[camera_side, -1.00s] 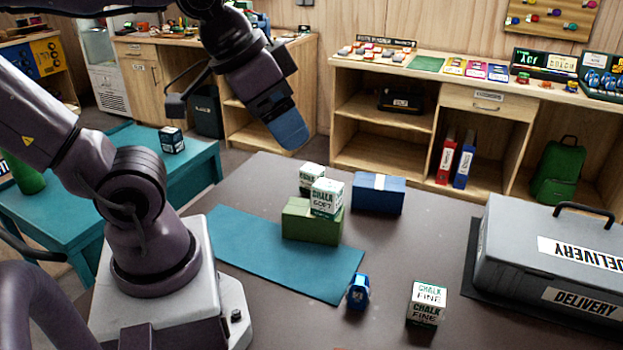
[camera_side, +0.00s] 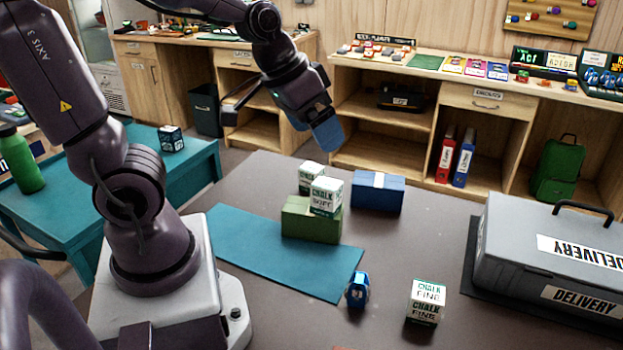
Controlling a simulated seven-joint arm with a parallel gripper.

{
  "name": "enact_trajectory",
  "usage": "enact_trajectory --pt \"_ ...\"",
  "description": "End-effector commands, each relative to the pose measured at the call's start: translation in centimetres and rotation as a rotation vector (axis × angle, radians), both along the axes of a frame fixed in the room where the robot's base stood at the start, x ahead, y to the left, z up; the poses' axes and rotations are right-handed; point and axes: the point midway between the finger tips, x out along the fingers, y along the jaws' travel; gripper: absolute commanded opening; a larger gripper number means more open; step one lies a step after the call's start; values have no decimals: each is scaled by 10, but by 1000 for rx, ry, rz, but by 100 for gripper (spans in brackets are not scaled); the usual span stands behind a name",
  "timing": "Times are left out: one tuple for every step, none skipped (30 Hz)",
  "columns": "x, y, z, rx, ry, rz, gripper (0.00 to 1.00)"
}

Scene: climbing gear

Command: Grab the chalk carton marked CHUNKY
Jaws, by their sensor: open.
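No carton in view can be read as CHUNKY. A white and green chalk carton (camera_side: 311,178) stands behind another, its lower part hidden and its lettering too small to read. The carton in front of it, marked CHALK SOFT (camera_side: 326,196), sits on a green box (camera_side: 298,219). A carton marked CHALK FINE (camera_side: 426,301) stands alone at the front right of the table. My gripper (camera_side: 322,132) is open and empty, with blue fingers, in the air above and behind the two cartons, touching nothing.
A blue box (camera_side: 378,194) stands just right of the cartons. A teal mat (camera_side: 285,262) lies in front, with a small blue object (camera_side: 357,290) near its right corner. A grey DELIVERY case (camera_side: 550,250) fills the right side. A dark small carton (camera_side: 171,139) sits on the teal side table.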

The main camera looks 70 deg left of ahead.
Motion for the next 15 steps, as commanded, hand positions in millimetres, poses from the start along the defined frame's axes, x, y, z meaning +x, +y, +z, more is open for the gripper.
enact_trajectory --pt "10 17 -18 7 25 33 89" --pt "15 27 -27 20 30 48 89" --pt "21 41 -39 44 39 67 89" --pt "24 52 -49 67 45 77 89" --pt "27 64 -58 97 51 83 89" --pt "29 79 -71 142 62 85 89" --pt "30 91 -80 182 71 83 89" --pt "31 102 -90 227 80 75 89" --pt "31 117 -102 294 95 55 89" --pt "30 129 -110 349 107 32 89" --pt "29 140 -118 407 121 4 89" --pt "28 153 -127 485 139 -40 89" --pt "26 162 -134 543 156 -80 89" --pt "25 171 -139 602 171 -122 89" --pt "23 182 -147 683 197 -186 89"
